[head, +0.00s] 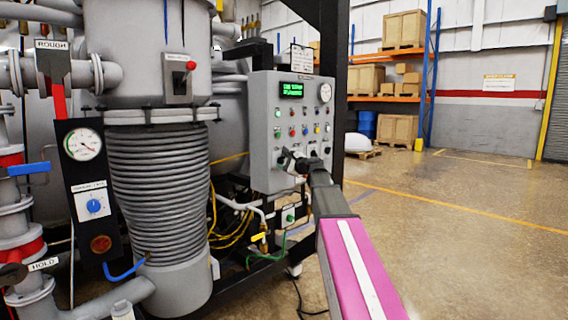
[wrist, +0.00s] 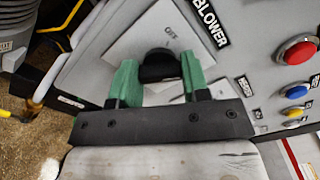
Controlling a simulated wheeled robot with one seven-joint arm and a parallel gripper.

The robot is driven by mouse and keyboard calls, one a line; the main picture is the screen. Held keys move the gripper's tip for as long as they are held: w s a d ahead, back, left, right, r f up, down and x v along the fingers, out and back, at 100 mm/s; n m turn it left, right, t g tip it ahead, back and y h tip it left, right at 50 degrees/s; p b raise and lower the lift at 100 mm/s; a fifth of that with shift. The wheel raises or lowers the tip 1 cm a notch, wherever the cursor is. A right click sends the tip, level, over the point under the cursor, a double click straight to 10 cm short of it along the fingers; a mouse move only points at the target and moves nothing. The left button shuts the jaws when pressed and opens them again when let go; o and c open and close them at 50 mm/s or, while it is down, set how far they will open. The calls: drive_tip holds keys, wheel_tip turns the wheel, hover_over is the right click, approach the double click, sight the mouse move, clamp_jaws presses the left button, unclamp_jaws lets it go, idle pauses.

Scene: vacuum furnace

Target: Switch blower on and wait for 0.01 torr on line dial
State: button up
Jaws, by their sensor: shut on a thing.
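The grey control panel (head: 262,150) carries a green-lit display (head: 291,90), a small round dial (head: 325,92) and rows of coloured buttons. My gripper (head: 291,160) is at the panel's lower part. In the wrist view my gripper's green fingers (wrist: 157,78) are shut on the black blower knob (wrist: 160,65), one on each side. The knob stands on a light plate beneath the "BLOWER" label (wrist: 210,22).
A blue knob (head: 93,206) is below the large dial, with a red-handled "ROUGH" lever (head: 57,85) above. A ribbed grey column (head: 158,175) stands left of the control panel. Yellow hoses hang below it. The floor (head: 480,215) at right is open.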

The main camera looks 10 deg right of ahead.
idle(0.3)
drive_tip(key=o, duration=0.9)
drive_tip(key=v, duration=1)
drive_tip(key=shift+s+d, duration=0.2)
drive_tip(key=shift+s, duration=0.15)
drive_tip(key=s+a+f+n+g+h, duration=0.1)
drive_tip(key=s+a+f+n+g, duration=0.25)
drive_tip(key=f, duration=0.65)
drive_tip(key=s+a+f+n+g+h, duration=0.2)
drive_tip(key=s+f, duration=0.2)
drive_tip(key=f, duration=0.6)
drive_tip(key=s+a+f+n+g+h, duration=0.1)
drive_tip(key=s+a+f+n+g, duration=0.2)
drive_tip(key=f, duration=0.7)
drive_tip(key=s+d+f+n+g+h, duration=0.1)
drive_tip(key=s+f+n+g+h, duration=0.1)
drive_tip(key=s+f, duration=0.4)
drive_tip(key=s+f+n+g+h, duration=0.2)
drive_tip(key=s+f+n, duration=0.1)
drive_tip(key=s+f, duration=0.2)
drive_tip(key=s+d+f+n+g+h, duration=0.1)
drive_tip(key=s+f+n+g+h, duration=0.1)
drive_tip(key=s+f, duration=0.4)
drive_tip(key=shift+s+d+f+n+h, duration=0.15)
drive_tip(key=shift+s+n, duration=0.25)
drive_tip(key=shift+s+d+f+n+h, duration=0.15)
drive_tip(key=shift+s+f+n, duration=0.05)
drive_tip(key=shift+s+n, duration=0.15)
